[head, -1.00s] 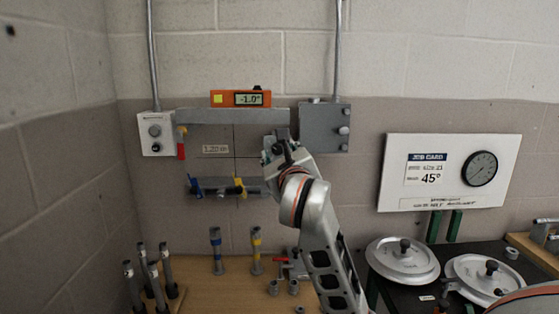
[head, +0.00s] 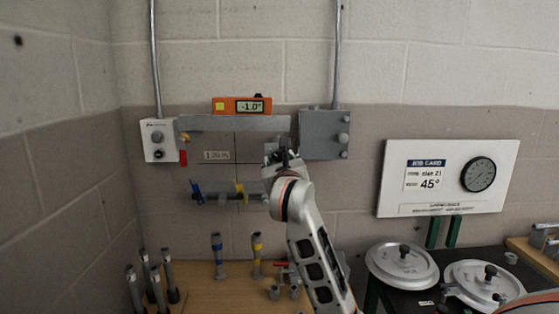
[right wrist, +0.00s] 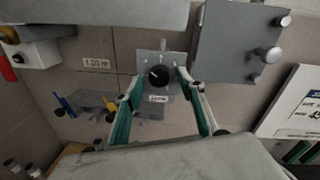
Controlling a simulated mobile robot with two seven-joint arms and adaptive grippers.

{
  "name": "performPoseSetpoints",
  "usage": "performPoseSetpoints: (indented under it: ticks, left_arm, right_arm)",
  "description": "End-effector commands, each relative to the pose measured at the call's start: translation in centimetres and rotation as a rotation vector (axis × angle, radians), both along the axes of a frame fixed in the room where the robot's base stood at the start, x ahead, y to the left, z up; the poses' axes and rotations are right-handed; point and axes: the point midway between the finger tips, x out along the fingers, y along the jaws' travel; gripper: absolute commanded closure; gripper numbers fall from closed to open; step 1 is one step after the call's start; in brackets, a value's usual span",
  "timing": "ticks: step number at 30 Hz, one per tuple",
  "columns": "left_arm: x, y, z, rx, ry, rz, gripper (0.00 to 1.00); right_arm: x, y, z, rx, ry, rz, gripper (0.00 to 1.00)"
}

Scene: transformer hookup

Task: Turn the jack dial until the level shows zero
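The orange level (head: 242,106) sits on the grey bar (head: 215,124) and its display reads -1.0°. The jack dial (right wrist: 158,76) is a black round knob on a small grey plate, seen in the right wrist view. In the head view my gripper hides it. My right gripper (right wrist: 158,80) is open, with one green-and-grey finger on each side of the dial; I cannot tell whether they touch it. It also shows in the head view (head: 280,158), below the right end of the bar. My left gripper is not in view.
A grey box (head: 322,135) is on the wall right of the dial, and a white switch box (head: 158,140) is at the left. A shelf with blue and yellow clamps (head: 240,190) hangs below the bar. A job card board (head: 448,178) and round lids (head: 402,265) are at the right.

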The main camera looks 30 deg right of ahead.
Motion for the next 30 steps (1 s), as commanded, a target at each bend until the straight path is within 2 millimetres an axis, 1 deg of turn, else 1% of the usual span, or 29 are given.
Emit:
performPoseSetpoints:
  ticks: [5, 6, 8, 9, 10, 21, 26, 30]
  left_arm:
    - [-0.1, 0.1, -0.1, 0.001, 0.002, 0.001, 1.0]
    - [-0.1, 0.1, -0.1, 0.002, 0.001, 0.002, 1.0]
    - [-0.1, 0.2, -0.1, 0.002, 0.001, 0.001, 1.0]
    - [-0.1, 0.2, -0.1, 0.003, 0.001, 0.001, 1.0]
    - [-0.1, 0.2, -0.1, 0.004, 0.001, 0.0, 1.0]
    - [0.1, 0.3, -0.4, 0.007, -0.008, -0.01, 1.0]
    - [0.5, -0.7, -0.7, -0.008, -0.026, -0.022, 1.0]
    - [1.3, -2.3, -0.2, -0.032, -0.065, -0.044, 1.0]
  right_arm:
    - [0.0, 0.0, 0.0, 0.0, 0.0, 0.0, 0.61]
    - [0.0, 0.0, 0.0, 0.0, 0.0, 0.0, 0.71]
    - [0.0, 0.0, 0.0, 0.0, 0.0, 0.0, 0.87]
    - [0.0, 0.0, 0.0, 0.0, 0.0, 0.0, 0.97]
    - [0.0, 0.0, 0.0, 0.0, 0.0, 0.0, 0.99]
    - [0.0, 0.0, -0.1, 0.035, -0.023, 0.0, 0.99]
    - [0.0, 0.1, -0.2, 0.106, -0.068, 0.002, 0.99]
    - [0.0, 0.1, -0.4, 0.199, -0.124, 0.001, 0.99]
